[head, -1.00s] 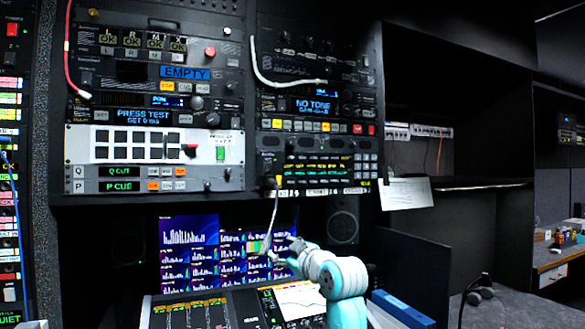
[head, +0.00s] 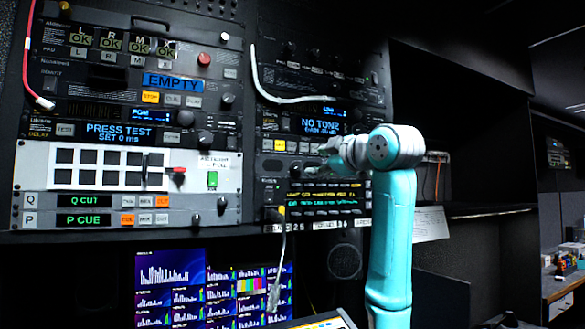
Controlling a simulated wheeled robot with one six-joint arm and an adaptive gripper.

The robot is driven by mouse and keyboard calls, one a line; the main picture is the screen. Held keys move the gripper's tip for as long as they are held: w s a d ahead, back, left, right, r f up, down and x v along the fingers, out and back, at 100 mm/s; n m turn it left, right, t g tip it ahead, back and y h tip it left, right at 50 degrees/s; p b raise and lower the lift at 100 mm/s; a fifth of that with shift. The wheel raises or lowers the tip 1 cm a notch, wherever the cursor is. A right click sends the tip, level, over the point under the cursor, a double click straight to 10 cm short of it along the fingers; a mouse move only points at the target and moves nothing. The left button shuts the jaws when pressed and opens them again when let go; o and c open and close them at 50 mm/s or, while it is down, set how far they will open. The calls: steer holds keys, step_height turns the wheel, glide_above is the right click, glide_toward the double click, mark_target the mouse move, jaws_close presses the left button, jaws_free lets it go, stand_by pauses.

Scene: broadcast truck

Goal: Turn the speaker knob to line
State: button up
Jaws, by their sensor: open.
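My gripper (head: 308,170) is raised in front of the right-hand rack, pointing left, at the top edge of the panel with lit yellow and green text rows (head: 325,197). Its fingers are small and dark against the rack; nothing shows held in it. Several black knobs are in view: a large knob (head: 205,138) and another (head: 185,118) by the PRESS TEST display, and small knobs (head: 222,205) beside the Q CUT and P CUE rows. I cannot tell which is the speaker knob; no "line" marking is readable. My gripper and wrist hide part of the right-hand rack.
A white cable (head: 270,88) loops across the upper right rack, and another cable (head: 276,270) hangs before the meter screens (head: 170,285). A round speaker grille (head: 343,262) is below the rack. A paper sheet (head: 431,223) hangs right of my arm. A dark open shelf bay lies right.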

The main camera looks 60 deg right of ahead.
mark_target(298, 165)
steer(key=x, duration=1)
steer(key=shift+w+d, duration=0.1)
steer(key=shift+w, duration=0.15)
jaws_close()
